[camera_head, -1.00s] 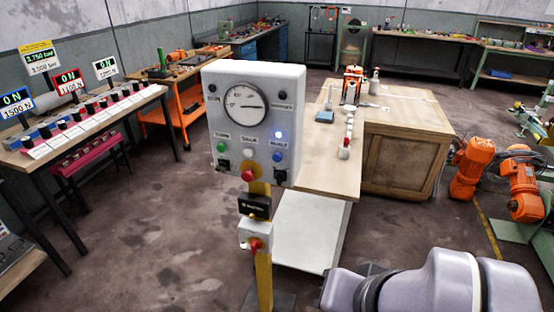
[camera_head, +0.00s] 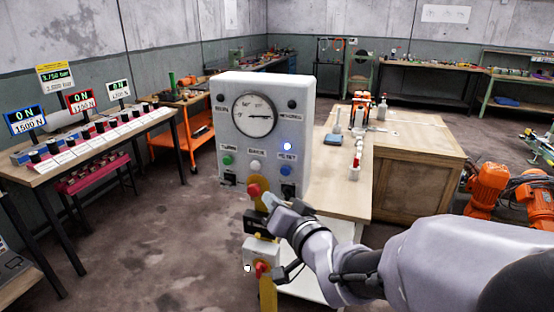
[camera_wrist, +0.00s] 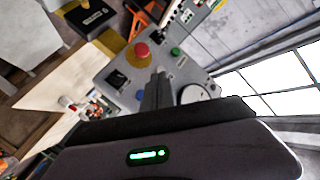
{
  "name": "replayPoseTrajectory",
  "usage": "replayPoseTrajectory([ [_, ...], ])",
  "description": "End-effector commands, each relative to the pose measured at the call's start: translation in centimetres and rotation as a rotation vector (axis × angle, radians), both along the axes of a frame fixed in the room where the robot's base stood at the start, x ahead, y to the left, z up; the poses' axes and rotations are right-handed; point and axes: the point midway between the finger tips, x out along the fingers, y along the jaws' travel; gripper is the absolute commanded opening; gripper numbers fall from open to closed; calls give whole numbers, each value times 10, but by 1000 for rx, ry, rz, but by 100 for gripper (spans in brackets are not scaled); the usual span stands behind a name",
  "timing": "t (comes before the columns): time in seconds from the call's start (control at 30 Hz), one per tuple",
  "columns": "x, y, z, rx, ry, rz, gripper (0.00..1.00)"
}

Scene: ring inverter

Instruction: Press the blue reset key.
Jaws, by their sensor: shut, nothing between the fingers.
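In the wrist view my gripper's dark fingers (camera_wrist: 158,78) are shut and empty. They point at the box face, beside the blue key (camera_wrist: 139,94). They hide part of the face. Contact cannot be told.
A red knob (camera_head: 253,190) sits at the box's lower edge, close to my gripper; it also shows in the wrist view (camera_wrist: 141,51). A red emergency button (camera_head: 261,268) is lower on the yellow post. A wooden bench (camera_head: 335,196) stands behind, right of the box.

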Motion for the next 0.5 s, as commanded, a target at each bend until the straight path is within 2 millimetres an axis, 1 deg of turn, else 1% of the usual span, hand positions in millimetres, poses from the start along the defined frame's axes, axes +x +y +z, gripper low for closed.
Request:
replayPoseTrajectory([
  [0.1,0,3,0,8,-8,12,0],
  [0.33,1,3,1,6,-8,10,0],
  [0.43,6,0,2,7,-7,7,0],
  [0.5,13,-2,3,7,-7,7,0],
])
